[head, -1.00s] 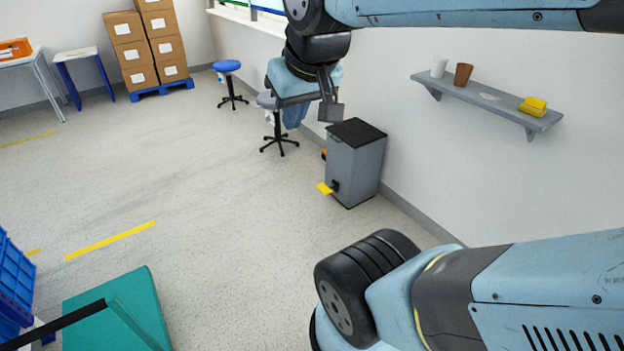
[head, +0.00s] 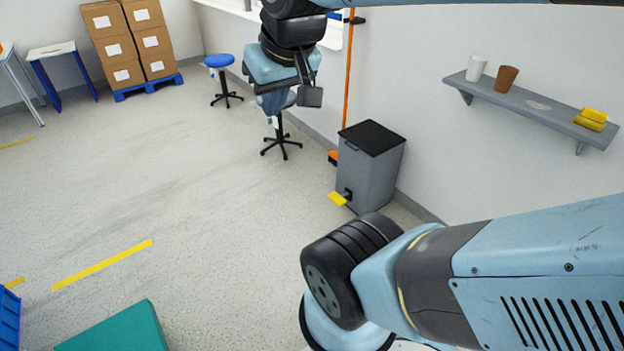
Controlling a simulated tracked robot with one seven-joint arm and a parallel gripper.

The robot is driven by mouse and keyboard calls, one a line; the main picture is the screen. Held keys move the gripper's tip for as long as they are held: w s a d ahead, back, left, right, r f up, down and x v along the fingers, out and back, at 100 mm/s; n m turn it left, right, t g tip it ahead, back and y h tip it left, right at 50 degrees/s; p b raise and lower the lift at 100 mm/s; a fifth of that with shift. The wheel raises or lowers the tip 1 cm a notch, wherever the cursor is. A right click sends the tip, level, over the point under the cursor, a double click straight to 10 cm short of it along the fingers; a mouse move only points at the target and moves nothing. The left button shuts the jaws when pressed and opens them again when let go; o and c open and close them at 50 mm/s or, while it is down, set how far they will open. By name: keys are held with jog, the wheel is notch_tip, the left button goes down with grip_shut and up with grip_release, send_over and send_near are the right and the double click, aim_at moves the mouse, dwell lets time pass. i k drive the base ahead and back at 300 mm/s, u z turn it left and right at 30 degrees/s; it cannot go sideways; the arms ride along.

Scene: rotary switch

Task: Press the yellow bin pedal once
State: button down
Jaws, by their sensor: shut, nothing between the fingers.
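The yellow pedal (head: 337,198) sticks out low at the front left of a grey bin (head: 369,172) with a black lid. The bin stands upright on the floor against the right wall, its lid closed. My gripper (head: 311,97) hangs in the air at the upper middle of the head view, above and left of the bin in the picture. It is shut and holds nothing. It is apart from the pedal. My forearm hides none of the pedal.
A grey shelf (head: 535,105) with two cups and yellow sponges is on the right wall. Stools, one with a blue seat (head: 219,61), stand behind. An orange broom (head: 347,90) leans by the bin. Boxes (head: 130,50) are stacked at the back left. The floor left of the bin is open.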

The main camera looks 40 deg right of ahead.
aim_at(334, 196)
jog(key=i, duration=2.35)
jog(key=z, duration=1.85)
jog(key=i, duration=0.65)
jog(key=u, duration=0.2)
jog(key=k, duration=0.45)
jog(key=z, duration=0.05)
